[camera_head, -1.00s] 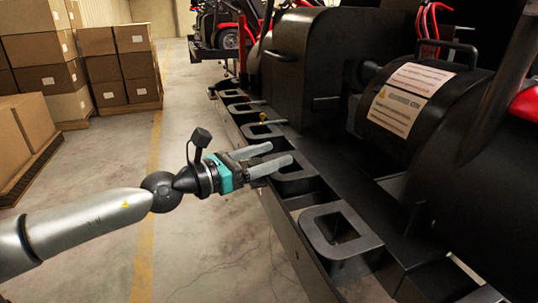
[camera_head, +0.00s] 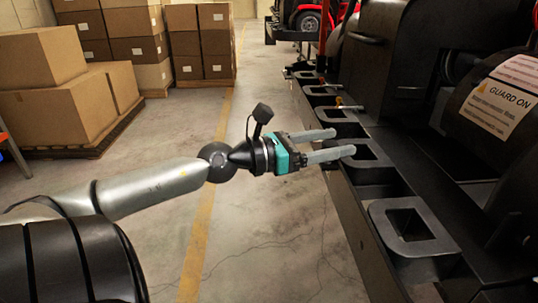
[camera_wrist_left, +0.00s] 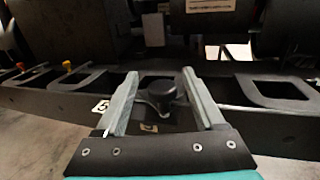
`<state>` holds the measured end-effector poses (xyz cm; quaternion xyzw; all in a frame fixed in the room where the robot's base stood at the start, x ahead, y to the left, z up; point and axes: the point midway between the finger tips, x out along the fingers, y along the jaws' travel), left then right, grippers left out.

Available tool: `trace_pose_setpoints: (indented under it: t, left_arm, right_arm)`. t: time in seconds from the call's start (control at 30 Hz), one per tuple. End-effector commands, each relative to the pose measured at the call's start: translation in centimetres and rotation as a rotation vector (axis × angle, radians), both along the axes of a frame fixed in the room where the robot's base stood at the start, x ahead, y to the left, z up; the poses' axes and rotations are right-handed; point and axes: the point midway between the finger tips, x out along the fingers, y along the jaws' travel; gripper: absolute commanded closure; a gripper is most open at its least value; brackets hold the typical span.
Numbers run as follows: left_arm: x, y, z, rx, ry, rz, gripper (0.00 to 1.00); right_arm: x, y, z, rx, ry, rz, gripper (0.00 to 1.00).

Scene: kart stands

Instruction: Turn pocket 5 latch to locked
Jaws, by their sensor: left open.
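My left gripper (camera_head: 343,142) is open at the edge of the dark rail with square pockets. In the left wrist view its two grey fingers (camera_wrist_left: 162,88) stand on either side of a black latch knob (camera_wrist_left: 163,92). The knob is between the fingers and looks apart from both. A white label with a 5 (camera_wrist_left: 101,106) is left of the fingers on the rail's front face. A second small label (camera_wrist_left: 149,127) sits below the knob, partly hidden; I cannot read it surely. In the head view the knob cannot be made out. My right gripper is not in view.
A nearer pocket (camera_head: 398,209) and farther pockets (camera_head: 336,117) line the rail. A black machine with a guard label (camera_head: 497,108) rises behind. Floor at left is clear up to stacked boxes (camera_head: 70,100).

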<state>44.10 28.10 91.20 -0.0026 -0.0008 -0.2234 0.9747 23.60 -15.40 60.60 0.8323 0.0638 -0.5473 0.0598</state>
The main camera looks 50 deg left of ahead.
Motion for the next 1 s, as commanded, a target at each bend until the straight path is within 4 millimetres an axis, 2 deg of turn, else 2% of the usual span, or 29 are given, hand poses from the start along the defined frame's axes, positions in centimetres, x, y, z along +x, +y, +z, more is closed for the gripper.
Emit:
trace_pose_setpoints:
  t: [0.4,0.8,1.0]
  left_arm:
    - [-4.4,2.3,0.0,-0.003,-0.001,0.007,0.29]
    - [-9.3,4.7,0.1,-0.003,-0.001,0.008,0.29]
    - [-10.6,5.3,0.0,0.0,-0.002,0.006,0.29]
  right_arm:
    - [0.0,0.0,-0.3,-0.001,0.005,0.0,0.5]
    - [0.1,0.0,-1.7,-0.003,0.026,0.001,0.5]
    - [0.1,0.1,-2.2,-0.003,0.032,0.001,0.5]
